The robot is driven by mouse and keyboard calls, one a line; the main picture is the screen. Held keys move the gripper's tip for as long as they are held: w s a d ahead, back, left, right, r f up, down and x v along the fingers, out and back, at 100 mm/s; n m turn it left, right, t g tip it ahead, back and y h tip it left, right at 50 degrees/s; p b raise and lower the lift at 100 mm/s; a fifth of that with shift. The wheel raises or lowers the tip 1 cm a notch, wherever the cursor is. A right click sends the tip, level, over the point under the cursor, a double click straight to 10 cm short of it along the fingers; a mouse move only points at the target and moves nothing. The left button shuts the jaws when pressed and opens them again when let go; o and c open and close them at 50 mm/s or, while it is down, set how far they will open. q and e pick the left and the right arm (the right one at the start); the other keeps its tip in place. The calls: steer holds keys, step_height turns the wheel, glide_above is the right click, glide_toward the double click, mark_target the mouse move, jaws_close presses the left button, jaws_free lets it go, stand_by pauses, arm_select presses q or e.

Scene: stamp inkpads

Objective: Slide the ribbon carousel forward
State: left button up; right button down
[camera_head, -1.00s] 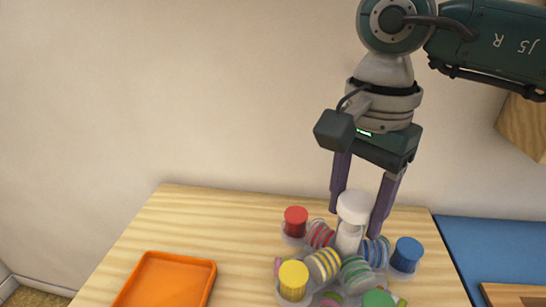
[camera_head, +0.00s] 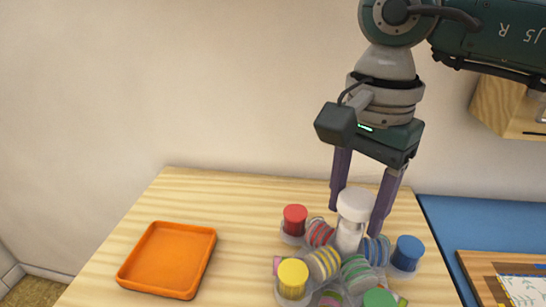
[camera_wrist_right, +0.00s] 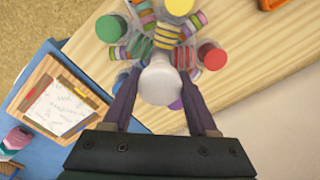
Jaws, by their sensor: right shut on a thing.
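The ribbon carousel (camera_head: 325,264) stands on the light wooden table (camera_head: 240,195), with a white central post and knob (camera_head: 356,204). Several striped ribbon spools and clear cups with coloured caps ring the post. My right gripper (camera_head: 356,221) points down over it and is shut on the white knob, one purple finger on each side. In the right wrist view the knob (camera_wrist_right: 160,84) sits between both fingers. The lower edge of the carousel is cut off in the head view. My left gripper is not in view.
An orange tray (camera_head: 205,262) lies on the table to the left, with bare wood between it and the carousel. A blue surface (camera_head: 445,225) with a wooden-framed board (camera_head: 475,270) is to the right. A wooden box (camera_head: 497,95) is at upper right. A wall stands behind the table.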

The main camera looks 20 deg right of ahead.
steer(key=shift+s, duration=0.25)
steer(key=shift+c, duration=0.5)
jaws_free()
steer(key=shift+w, duration=0.1)
step_height(320, 180, up, 10)
